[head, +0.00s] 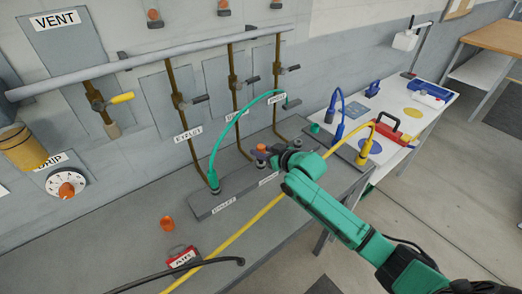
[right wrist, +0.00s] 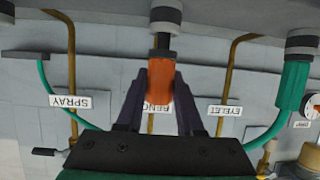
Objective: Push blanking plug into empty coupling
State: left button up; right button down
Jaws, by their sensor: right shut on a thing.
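My right gripper (head: 270,153) is over the grey coupling block (head: 226,200) on the bench. It is shut on an orange blanking plug (head: 261,148), which also shows between the fingers in the right wrist view (right wrist: 160,82). The plug's black stem (right wrist: 162,53) points at the middle coupling (right wrist: 165,18), in line with it. I cannot tell whether the stem tip has entered the coupling. A green hose connector (right wrist: 294,82) sits in the neighbouring coupling (right wrist: 302,40). Another coupling (right wrist: 25,20) is on the other side. My left gripper is not in view.
Another orange plug (head: 167,223) stands on the bench near a red-and-white tag (head: 182,257). A yellow hose (head: 240,232) and black hose (head: 190,268) cross the front. Brown pipes (head: 181,125) rise behind the block. A white side table (head: 425,110) holds blue and red items.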

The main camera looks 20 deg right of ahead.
aim_at(261, 146)
jog(key=shift+f+b, duration=0.45)
jog(key=shift+f, duration=0.35)
jog(key=shift+c, duration=2.3)
grip_release()
notch_tip(261, 146, up, 5)
jog(key=p, duration=0.5)
jog(key=shift+r, duration=0.1)
